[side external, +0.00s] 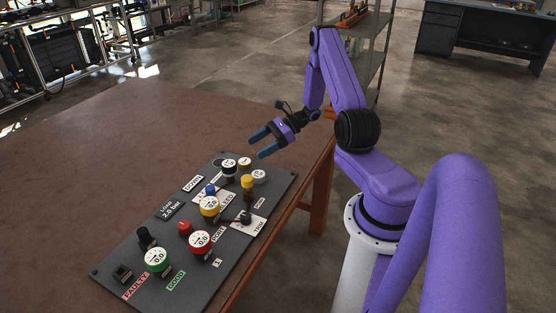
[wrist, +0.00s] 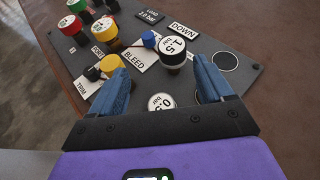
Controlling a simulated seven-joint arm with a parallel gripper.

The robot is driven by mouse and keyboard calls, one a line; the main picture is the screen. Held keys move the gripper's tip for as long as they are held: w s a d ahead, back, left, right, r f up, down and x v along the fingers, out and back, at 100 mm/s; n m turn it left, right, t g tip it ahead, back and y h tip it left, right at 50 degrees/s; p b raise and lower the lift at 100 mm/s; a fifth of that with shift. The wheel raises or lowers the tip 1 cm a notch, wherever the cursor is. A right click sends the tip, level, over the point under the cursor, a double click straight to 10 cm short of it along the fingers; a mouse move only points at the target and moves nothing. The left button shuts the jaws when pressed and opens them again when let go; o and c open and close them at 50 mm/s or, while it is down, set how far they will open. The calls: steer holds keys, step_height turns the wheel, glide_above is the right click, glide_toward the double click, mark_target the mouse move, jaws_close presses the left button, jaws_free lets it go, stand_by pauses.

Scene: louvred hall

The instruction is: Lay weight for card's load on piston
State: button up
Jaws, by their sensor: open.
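The load card (side external: 172,209) on the black panel reads "LOAD 2.0 bar"; it also shows in the wrist view (wrist: 149,16). A weight marked 1.5 bar (wrist: 174,48) stands tall on a dark body, close to the DOWN label; it also shows in the side view (side external: 229,164). A round weight reading 0.5 (wrist: 161,101) sits low between my fingers in the wrist view. Another weight (side external: 245,163) is mostly hidden behind my right finger there. My gripper (side external: 254,146) is open and empty above the panel's far right end. I cannot make out a bare piston.
An empty ringed circle (wrist: 224,61) lies beside the 1.5 weight. Green (side external: 157,260), red (side external: 200,242) and yellow (side external: 209,206) gauges, knobs and the BLEED plate (wrist: 133,56) crowd the panel. The brown table (side external: 100,150) is clear left of it.

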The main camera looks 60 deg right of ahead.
steer(key=s+a+r+n+g+h, duration=0.1)
steer(key=s+a+r+n+g, duration=0.2)
steer(key=a+n, duration=0.4)
steer(key=s+a+r+n+g+h, duration=0.1)
steer(key=s+a+r+n+g, duration=0.1)
steer(key=a+r+n+g, duration=0.45)
steer(key=s+a+r+n+g, duration=0.1)
steer(key=s+a+n+g, duration=0.2)
steer(key=a, duration=0.6)
steer(key=s+a+r+n+t+h, duration=0.2)
steer(key=s+r+n+h, duration=0.1)
steer(key=s+n, duration=0.6)
steer(key=s+a+r+n+t+h, duration=0.2)
steer(key=s+n, duration=0.6)
steer(key=n, duration=0.5)
step_height(320, 180, up, 2)
steer(key=a+h, duration=0.1)
steer(key=h, duration=0.1)
steer(key=shift+s+a+h, duration=0.15)
steer(key=shift+s+h, duration=0.2)
steer(key=shift+h, duration=0.05)
